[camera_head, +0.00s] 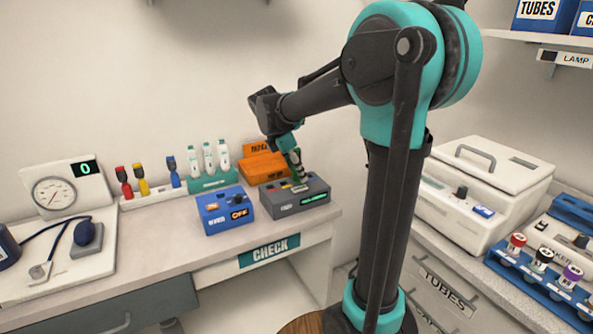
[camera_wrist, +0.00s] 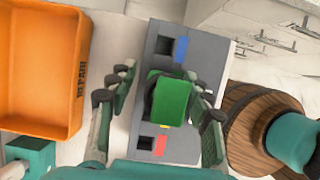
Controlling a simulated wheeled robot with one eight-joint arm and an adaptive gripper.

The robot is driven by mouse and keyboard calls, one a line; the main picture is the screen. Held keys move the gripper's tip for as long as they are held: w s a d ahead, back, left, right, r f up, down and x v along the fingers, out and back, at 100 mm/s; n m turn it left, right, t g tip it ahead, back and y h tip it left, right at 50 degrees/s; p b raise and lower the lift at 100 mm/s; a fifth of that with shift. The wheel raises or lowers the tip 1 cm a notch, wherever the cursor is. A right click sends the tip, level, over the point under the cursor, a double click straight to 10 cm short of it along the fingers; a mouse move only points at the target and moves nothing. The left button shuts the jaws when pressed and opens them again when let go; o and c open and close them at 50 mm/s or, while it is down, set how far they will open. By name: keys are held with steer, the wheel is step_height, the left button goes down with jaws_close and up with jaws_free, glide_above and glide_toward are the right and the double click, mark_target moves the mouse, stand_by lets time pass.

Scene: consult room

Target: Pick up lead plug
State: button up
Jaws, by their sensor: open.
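A green block-like plug (camera_wrist: 172,101), which I take for the lead plug, is over the grey box (camera_wrist: 196,65) in the wrist view. I cannot tell whether it is seated in the box or stands above it. My gripper (camera_wrist: 163,88) is open, with one finger on each side of the green plug and gaps visible. In the head view my gripper (camera_head: 296,163) points down at the top of the grey box (camera_head: 297,200), and the plug is hard to make out there. Blue, yellow and red marks show along the box.
An orange repair bin (camera_wrist: 38,65) is close beside the box. A blue box (camera_head: 225,212) stands to its left, near a teal rack (camera_head: 213,182) of white bottles. Red (camera_head: 124,182), yellow (camera_head: 142,180) and blue (camera_head: 173,172) plugs stand further left. A round wooden stool (camera_wrist: 250,110) is below.

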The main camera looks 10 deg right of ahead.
steer(key=shift+c, duration=0.5)
jaws_close()
step_height(320, 180, up, 24)
stand_by(1.0)
steer(key=shift+r, duration=0.1)
